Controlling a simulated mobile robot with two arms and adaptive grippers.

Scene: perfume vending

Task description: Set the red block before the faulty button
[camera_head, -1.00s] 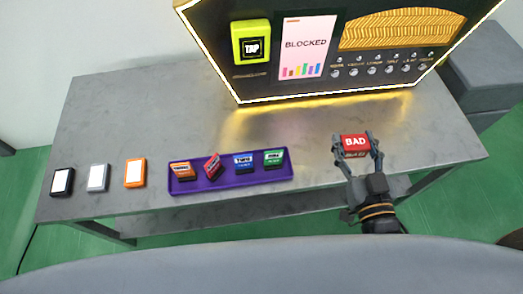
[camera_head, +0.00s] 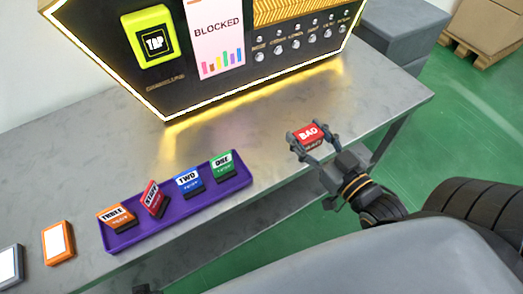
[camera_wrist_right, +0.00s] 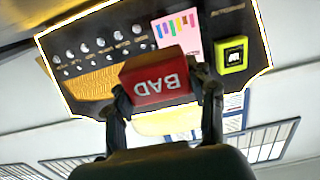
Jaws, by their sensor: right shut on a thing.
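My right gripper (camera_head: 308,146) is shut on the red block (camera_head: 306,133), which is marked "BAD", and holds it above the table's right part, in front of the machine. The red block also fills the middle of the right wrist view (camera_wrist_right: 156,80), between the two fingers, its letters upside down. The vending machine's front has rows of small round buttons (camera_head: 297,40) with labels too small to read. Which button is faulty I cannot tell. The machine's screen (camera_head: 216,38) reads "BLOCKED". My left gripper is not in view.
A purple tray (camera_head: 199,212) on the grey table (camera_head: 85,165) holds orange, red, blue and green labelled blocks. Orange (camera_head: 57,242) and grey (camera_head: 10,267) cards lie to its left. A yellow "TAP" pad (camera_head: 152,41) is on the machine. The table before the buttons is clear.

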